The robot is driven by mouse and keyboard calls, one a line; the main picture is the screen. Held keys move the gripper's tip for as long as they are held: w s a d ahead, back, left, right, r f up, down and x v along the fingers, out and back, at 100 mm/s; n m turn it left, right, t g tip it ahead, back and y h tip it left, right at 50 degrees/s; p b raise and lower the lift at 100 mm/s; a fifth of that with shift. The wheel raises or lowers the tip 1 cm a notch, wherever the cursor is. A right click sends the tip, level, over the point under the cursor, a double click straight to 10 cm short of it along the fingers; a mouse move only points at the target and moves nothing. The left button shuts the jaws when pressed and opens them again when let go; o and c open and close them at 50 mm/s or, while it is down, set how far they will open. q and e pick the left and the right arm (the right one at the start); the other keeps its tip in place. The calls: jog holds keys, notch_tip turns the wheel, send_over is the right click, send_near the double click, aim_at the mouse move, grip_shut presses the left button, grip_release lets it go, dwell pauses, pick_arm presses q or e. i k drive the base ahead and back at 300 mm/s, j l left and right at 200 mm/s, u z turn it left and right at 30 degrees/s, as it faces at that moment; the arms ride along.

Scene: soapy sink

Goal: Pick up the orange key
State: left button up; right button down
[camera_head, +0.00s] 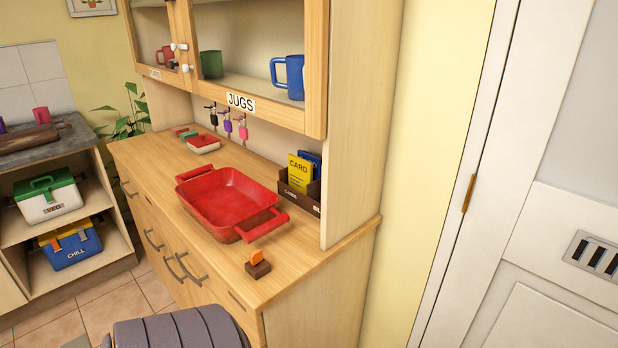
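A small orange piece (256,256), which looks like the head of the orange key, stands upright in a dark brown block (258,269). The block sits on the wooden counter (292,255) near its front right corner. The lower part of the key is hidden in the block. Neither of my grippers shows in the head view.
A red tray (226,200) with handles lies behind the block. A card holder (300,196) stands against the back. Black, purple and pink keys (243,128) hang under the cabinet marked JUGS (241,102). The counter around the block is clear. A white door (545,180) is at right.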

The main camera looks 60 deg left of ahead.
aim_at(256, 256)
jog(key=u, duration=2.15)
